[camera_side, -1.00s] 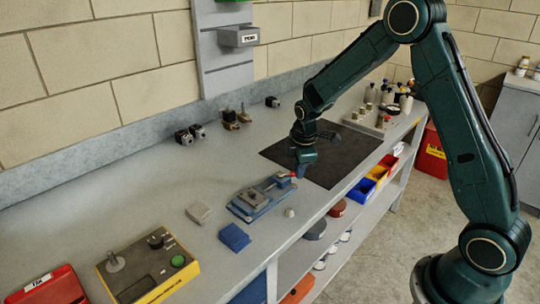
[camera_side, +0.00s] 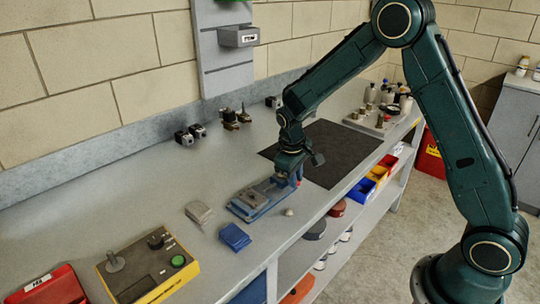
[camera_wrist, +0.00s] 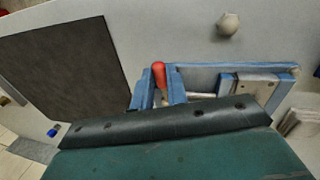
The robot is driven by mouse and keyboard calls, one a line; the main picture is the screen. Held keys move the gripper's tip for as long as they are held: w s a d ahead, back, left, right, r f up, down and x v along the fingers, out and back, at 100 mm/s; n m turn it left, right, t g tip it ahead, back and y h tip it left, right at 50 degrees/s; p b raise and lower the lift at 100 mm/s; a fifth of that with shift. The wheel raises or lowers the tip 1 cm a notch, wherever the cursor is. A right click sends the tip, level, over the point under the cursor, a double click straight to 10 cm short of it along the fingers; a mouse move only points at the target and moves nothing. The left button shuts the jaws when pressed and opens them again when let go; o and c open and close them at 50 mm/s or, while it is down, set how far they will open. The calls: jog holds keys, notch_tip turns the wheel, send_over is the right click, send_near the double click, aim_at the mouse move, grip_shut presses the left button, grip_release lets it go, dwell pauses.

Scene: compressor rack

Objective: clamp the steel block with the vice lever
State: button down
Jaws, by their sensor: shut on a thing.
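The blue vice (camera_side: 240,211) lies on the grey bench, and its base also shows in the wrist view (camera_wrist: 215,73). A grey steel block (camera_side: 251,198) sits on the vice; in the wrist view the block (camera_wrist: 250,86) is right of the lever. I cannot tell whether the vice jaw touches it. My gripper (camera_side: 295,178) is at the vice's right end. The lever's lower part is hidden by my wrist.
A dark mat (camera_side: 322,152) lies right of the vice. A small pale knob-like piece (camera_side: 288,212) stands in front of it. A blue block (camera_side: 235,237) and a grey block (camera_side: 199,211) lie to the left. A yellow control box (camera_side: 150,265) stands farther left.

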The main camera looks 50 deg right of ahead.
jog(key=shift+a+m, duration=0.2)
jog(key=shift+m, duration=0.2)
jog(key=c, duration=1.4)
grip_release()
jog(key=shift+r, duration=0.15)
jog(key=a+r, duration=0.1)
jog(key=r, duration=0.8)
jog(key=a+r, duration=0.1)
jog(key=r, duration=0.3)
jog(key=shift+a+r, duration=0.15)
jog(key=shift+a, duration=0.2)
jog(key=shift+s+r, duration=0.1)
